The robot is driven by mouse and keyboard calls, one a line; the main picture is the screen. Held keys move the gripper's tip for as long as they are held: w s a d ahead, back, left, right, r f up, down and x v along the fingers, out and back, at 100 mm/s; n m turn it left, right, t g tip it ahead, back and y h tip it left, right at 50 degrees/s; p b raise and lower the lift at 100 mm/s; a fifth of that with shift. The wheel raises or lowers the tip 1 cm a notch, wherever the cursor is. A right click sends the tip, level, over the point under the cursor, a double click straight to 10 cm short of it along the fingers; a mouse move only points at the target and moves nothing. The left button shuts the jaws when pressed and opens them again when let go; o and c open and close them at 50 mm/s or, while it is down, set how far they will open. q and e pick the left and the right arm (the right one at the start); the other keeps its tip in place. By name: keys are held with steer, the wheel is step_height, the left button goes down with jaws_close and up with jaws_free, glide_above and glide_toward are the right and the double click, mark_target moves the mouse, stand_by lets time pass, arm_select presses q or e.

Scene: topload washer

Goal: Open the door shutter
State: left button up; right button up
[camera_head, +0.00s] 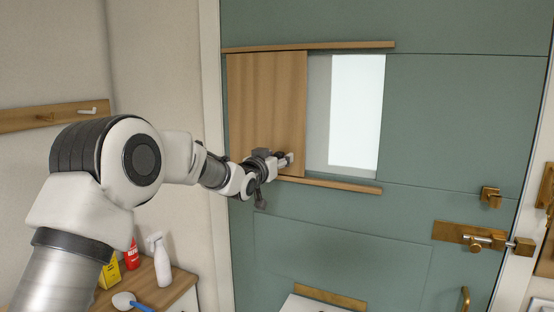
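The door shutter (262,95) is a wooden panel between an upper rail (320,47) and a lower rail (335,185) on a green door (450,115). The shutter stands at the left part of the rails. To its right a bright window opening (356,108) is uncovered. My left arm reaches in from the left, and my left gripper (279,162) is at the shutter's lower right, by a small pale handle (290,158). The fingers are small and partly hidden, so I cannot tell whether they grip the handle. My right gripper is not in view.
A wooden counter (178,289) at the lower left holds a white spray bottle (160,261), yellow and red containers and a brush. A wooden hook rail (60,114) is on the left wall. A brass latch (470,236) is at the door's right.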

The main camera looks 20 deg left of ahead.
arm_select(q)
steer(key=shift+a+f, duration=0.1)
steer(key=s, duration=1.2)
steer(key=shift+a, duration=0.15)
steer(key=shift+w, duration=0.1)
